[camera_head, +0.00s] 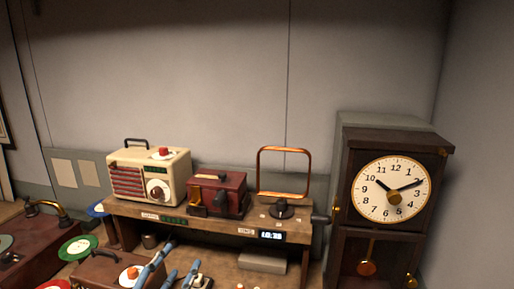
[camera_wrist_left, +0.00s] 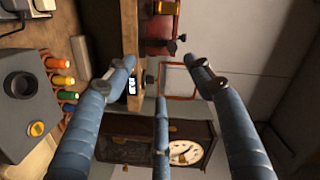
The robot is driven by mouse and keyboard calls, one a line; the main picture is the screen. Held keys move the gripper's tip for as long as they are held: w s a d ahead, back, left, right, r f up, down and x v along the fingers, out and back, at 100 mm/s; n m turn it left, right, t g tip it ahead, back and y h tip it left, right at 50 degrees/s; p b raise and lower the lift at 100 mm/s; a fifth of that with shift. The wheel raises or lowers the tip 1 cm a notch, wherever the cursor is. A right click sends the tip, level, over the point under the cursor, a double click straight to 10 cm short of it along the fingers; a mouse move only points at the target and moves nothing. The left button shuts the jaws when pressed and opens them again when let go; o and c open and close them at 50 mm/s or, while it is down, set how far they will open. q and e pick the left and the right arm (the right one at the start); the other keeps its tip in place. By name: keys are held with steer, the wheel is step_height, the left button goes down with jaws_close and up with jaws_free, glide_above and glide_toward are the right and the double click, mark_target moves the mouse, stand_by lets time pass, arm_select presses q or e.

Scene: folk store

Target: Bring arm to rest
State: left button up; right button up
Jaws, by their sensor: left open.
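My left gripper (camera_head: 174,264) shows at the bottom edge of the head view, its blue fingers pointing up below the wooden shelf (camera_head: 133,212). In the left wrist view the three blue fingers of the gripper (camera_wrist_left: 161,72) are spread apart, with nothing between them. The gripper is open and empty. Most of the left arm is outside the head view. My right gripper is in neither view.
On the shelf stand a cream radio (camera_head: 172,172), a maroon box (camera_head: 233,188) and a copper loop (camera_head: 283,150). A tall dark clock (camera_head: 347,190) stands at right. Coloured spools (camera_wrist_left: 62,80) and a dark grey block (camera_wrist_left: 22,108) show in the wrist view.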

arm_select(q)
steer(key=s+a+f+n+g+y, duration=0.1)
steer(key=s+a+f+n+g, duration=0.2)
steer(key=f, duration=0.5)
steer(key=s+f+n+g+y, duration=0.25)
steer(key=s+f, duration=0.25)
steer(key=f, duration=0.3)
steer(key=s+f+n+g+h, duration=0.1)
steer(key=s+f+n+g, duration=0.25)
steer(key=s+f, duration=0.4)
steer(key=s+f+n+g, duration=0.2)
steer(key=s+f+g, duration=0.25)
steer(key=s, duration=0.65)
step_height(320, 180, down, 30)
steer(key=g+b, duration=0.1)
steer(key=b, duration=0.6)
steer(key=s+a+f+b, duration=0.1)
steer(key=s+f+b, duration=0.2)
steer(key=s+f, duration=0.6)
steer(key=s+a+f+g+b, duration=0.1)
steer(key=s+f+b, duration=0.3)
steer(key=s+f, duration=0.5)
step_height(320, 180, down, 9)
steer(key=shift+s+a+r, duration=0.2)
steer(key=shift+s, duration=0.2)
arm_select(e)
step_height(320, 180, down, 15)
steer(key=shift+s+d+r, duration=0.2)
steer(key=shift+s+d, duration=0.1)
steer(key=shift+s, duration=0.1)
